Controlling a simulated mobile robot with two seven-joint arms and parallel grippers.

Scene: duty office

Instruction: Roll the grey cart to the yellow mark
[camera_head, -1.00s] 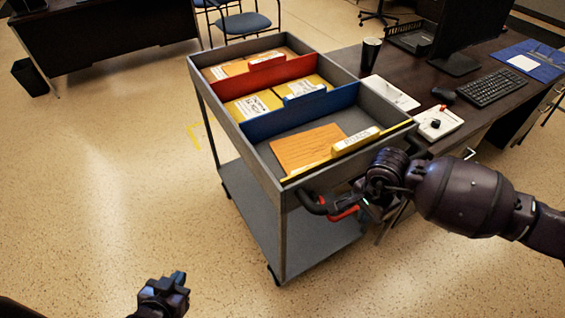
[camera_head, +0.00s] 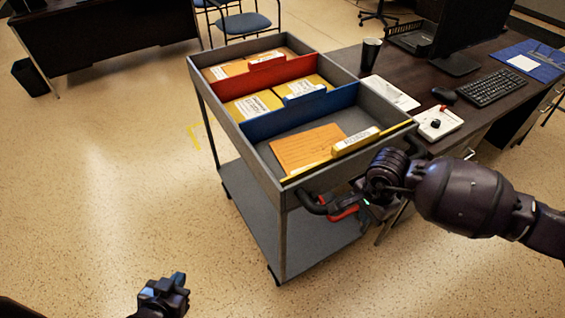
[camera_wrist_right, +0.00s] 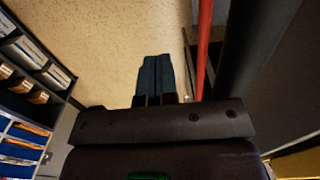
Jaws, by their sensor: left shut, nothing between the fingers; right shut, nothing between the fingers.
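The grey cart (camera_head: 246,141) stands at the centre in the head view, beside the desk. Its top tray has red and blue dividers, and its near end has a black handle (camera_head: 312,205) with a red bar (camera_head: 343,214). A yellow mark (camera_head: 194,135) shows on the floor left of the cart, partly hidden by it. My right gripper is at the cart's handle end, largely hidden in the head view. In the right wrist view its fingers (camera_wrist_right: 154,76) are shut and empty, beside the red bar. My left gripper (camera_head: 176,284) is shut and empty, low at the front left.
The dark desk (camera_head: 462,88) stands right of the cart with a monitor, keyboard (camera_head: 491,88) and black cup (camera_head: 371,52). Another desk (camera_head: 110,38), a bin (camera_head: 30,76) and blue chairs (camera_head: 243,24) are at the back. The floor left of the cart is clear.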

